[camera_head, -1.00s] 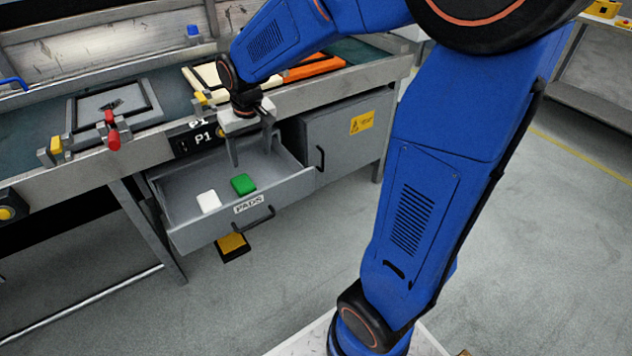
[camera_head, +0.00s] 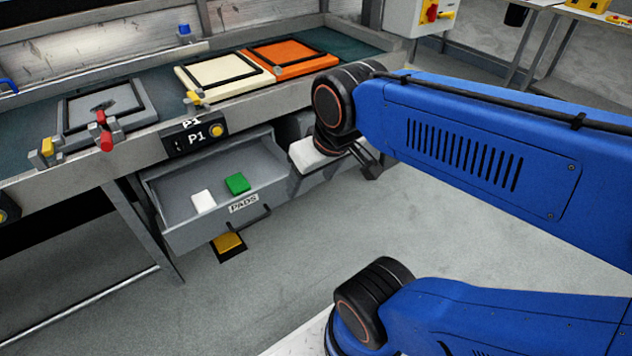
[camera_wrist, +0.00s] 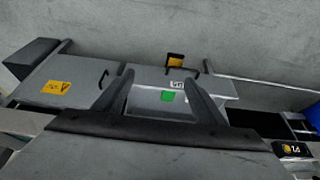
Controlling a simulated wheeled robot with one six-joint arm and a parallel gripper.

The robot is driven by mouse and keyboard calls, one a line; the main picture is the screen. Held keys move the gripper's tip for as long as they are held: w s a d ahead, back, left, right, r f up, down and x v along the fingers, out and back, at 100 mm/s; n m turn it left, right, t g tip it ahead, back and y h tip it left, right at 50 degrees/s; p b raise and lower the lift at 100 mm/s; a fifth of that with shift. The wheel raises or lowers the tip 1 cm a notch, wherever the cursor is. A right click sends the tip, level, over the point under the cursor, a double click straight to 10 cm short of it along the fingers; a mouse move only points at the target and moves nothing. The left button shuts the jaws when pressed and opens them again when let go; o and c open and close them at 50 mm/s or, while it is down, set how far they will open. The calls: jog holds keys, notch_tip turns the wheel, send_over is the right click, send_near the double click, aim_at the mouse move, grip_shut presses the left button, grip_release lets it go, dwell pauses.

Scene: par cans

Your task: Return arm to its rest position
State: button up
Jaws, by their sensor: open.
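My gripper (camera_head: 338,166) is to the right of the open drawer in the head view, partly hidden by my own wrist. In the wrist view my gripper (camera_wrist: 158,84) has its two fingers spread wide with nothing held between them. The grey drawer labelled PADS (camera_head: 190,235) is pulled out of the bench. A white pad (camera_head: 203,201) and a green pad (camera_head: 237,183) lie in it, side by side and apart. The green pad also shows in the wrist view (camera_wrist: 168,96), seen between the fingers.
The bench carries a grey framed plate (camera_head: 95,108), a cream one (camera_head: 215,80) and an orange one (camera_head: 295,62). Clamps (camera_head: 104,138) and a P1 box (camera_head: 193,137) line its front edge. A yellow floor pedal (camera_head: 228,243) sits below the drawer. Open floor lies in front.

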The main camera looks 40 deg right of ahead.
jog(key=shift+s+f, duration=0.1)
jog(key=shift+s, duration=0.55)
jog(key=shift+o, duration=0.5)
jog(key=shift+w, duration=0.1)
dwell(0.4)
